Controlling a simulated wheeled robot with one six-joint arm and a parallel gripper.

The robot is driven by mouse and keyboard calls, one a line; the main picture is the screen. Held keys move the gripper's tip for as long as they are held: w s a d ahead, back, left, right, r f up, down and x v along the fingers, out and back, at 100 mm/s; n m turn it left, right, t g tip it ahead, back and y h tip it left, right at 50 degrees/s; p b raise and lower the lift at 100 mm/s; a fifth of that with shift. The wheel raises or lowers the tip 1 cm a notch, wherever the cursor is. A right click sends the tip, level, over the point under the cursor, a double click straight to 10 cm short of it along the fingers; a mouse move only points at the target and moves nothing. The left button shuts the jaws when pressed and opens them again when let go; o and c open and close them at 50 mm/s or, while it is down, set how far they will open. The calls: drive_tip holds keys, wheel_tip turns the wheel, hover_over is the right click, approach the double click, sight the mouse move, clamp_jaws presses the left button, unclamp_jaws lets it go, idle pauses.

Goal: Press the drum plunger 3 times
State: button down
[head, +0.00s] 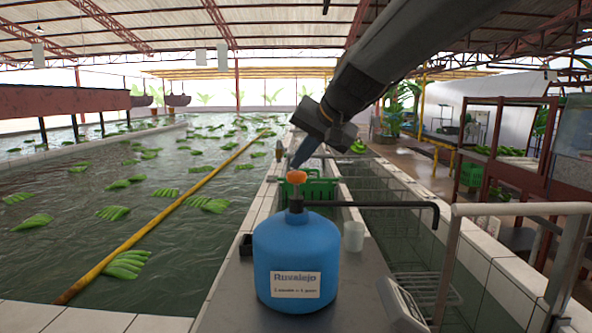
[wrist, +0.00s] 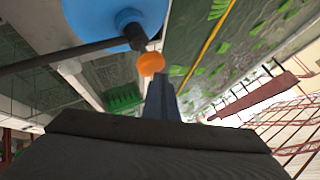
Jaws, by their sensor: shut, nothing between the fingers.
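A blue drum (head: 296,262) with a white label reading "Ruvalejo" stands upright on the grey counter. Its orange plunger knob (head: 297,177) sits on top of a dark stem, and a black spout runs from it to the right. My gripper (head: 297,165) is shut and empty, its tips pointing down at the knob, just above or touching it; I cannot tell which. In the wrist view the orange knob (wrist: 151,64) lies just beyond the shut fingertips (wrist: 161,78), with the blue drum (wrist: 105,18) behind it.
A white cup (head: 354,236) stands right of the drum, under the spout's line. A green crate (head: 318,188) sits behind. A metal rail (head: 520,209) and a scale-like device (head: 402,303) are at right. Water with floating green banana bunches (head: 125,264) lies to the left.

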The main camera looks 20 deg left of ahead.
sight(300, 173)
drive_tip(key=shift+f+b, duration=0.8)
drive_tip(key=shift+f, duration=0.35)
idle(0.7)
drive_tip(key=shift+r, duration=0.1)
drive_tip(key=shift+r+p, duration=1.1)
drive_tip(key=shift+r, duration=0.4)
drive_tip(key=shift+r+p, duration=2.15)
drive_tip(key=shift+r, duration=0.8)
